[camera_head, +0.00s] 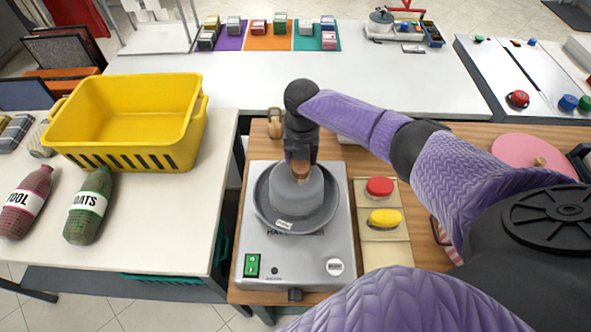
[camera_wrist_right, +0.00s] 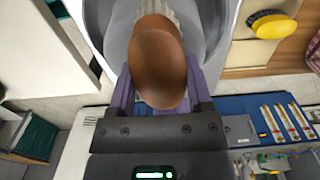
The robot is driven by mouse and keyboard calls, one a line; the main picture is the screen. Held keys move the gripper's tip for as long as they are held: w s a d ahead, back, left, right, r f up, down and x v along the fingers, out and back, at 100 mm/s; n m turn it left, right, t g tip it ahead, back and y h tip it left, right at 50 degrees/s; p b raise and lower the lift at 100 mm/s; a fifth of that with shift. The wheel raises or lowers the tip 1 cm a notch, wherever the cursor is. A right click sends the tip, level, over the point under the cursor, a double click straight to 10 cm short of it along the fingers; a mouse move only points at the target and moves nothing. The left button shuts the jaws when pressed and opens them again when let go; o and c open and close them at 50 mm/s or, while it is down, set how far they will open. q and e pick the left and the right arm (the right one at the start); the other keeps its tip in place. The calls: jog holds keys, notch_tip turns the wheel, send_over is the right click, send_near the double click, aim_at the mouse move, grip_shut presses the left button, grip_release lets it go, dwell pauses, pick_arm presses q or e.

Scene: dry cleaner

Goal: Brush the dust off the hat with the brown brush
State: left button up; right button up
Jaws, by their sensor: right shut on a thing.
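A grey hat (camera_head: 290,196) sits on a round plate of a silver machine (camera_head: 252,230) in the middle of the head view. My right gripper (camera_head: 300,158) is above the hat, shut on the brown brush (camera_head: 301,168). In the right wrist view the brush's rounded brown back (camera_wrist_right: 157,55) lies between the fingers, with pale bristles beyond it against the grey hat (camera_wrist_right: 202,30). Dust on the hat is too small to make out. The gripper hides part of the hat's far side. My left gripper is not in view.
Right of the machine, a red brush (camera_head: 379,187) and a yellow brush (camera_head: 384,218) lie on a beige holder (camera_head: 388,251). A yellow basket (camera_head: 125,118) and two labelled bags stand on the left table. A pink disc (camera_head: 520,151) is at right. The white back table (camera_head: 250,75) is mostly clear.

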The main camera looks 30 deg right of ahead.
jog(key=shift+w+d+f, duration=0.2)
jog(key=shift+d, duration=0.15)
jog(key=shift+w+r, duration=0.1)
jog(key=shift+r, duration=0.1)
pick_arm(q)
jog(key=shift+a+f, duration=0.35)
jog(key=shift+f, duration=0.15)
pick_arm(e)
jog(key=shift+d, duration=0.1)
jog(key=shift+r, duration=0.35)
notch_tip(320, 180, up, 6)
jog(key=p, duration=0.5)
jog(key=shift+f+p, duration=0.25)
jog(key=shift+p, duration=0.05)
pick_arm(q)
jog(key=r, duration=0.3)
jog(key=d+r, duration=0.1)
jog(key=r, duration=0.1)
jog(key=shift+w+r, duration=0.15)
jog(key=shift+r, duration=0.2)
pick_arm(e)
jog(key=shift+f, duration=0.1)
